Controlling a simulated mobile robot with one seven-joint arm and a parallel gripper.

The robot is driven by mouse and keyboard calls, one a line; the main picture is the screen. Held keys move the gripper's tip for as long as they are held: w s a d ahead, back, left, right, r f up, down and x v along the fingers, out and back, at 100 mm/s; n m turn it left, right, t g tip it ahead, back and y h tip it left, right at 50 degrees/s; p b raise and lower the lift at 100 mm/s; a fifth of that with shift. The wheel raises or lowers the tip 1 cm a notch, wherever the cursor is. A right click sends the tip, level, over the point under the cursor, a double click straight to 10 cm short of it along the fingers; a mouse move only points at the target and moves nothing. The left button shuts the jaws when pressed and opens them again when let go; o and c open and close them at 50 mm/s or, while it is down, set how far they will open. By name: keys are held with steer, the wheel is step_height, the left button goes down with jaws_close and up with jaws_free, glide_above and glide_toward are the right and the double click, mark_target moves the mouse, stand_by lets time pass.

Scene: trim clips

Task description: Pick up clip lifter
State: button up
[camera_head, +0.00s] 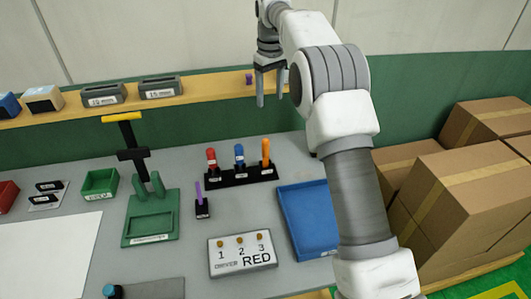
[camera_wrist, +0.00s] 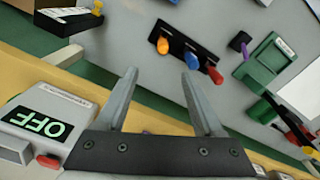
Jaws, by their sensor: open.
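No label I can read names the clip lifter, so I cannot tell which tool it is. A black rack (camera_head: 240,176) holds a red-handled tool (camera_head: 211,158), a blue-handled tool (camera_head: 239,155) and an orange-handled tool (camera_head: 266,151) upright. A thin purple tool (camera_head: 198,193) stands in a small black holder to the left. A black tool with a yellow crossbar (camera_head: 122,118) stands behind a green stand (camera_head: 150,225). My gripper (camera_head: 271,92) is open and empty, above and behind the rack near the shelf. In the wrist view its fingers (camera_wrist: 158,75) are apart, with the rack beyond them.
A yellow shelf (camera_head: 210,89) runs behind the table. Cardboard boxes (camera_head: 455,185) stand at right. A box reading OFF (camera_wrist: 45,120) is beside my gripper.

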mark_target(266, 139)
steer(key=f, duration=0.9)
steer(key=w+a+f, duration=0.1)
steer(key=f, duration=0.4)
steer(key=shift+f, duration=0.25)
steer(key=shift+s+a+f+p, duration=0.1)
steer(key=shift+f+p, duration=0.55)
steer(key=shift+f, duration=2.1)
jaws_close()
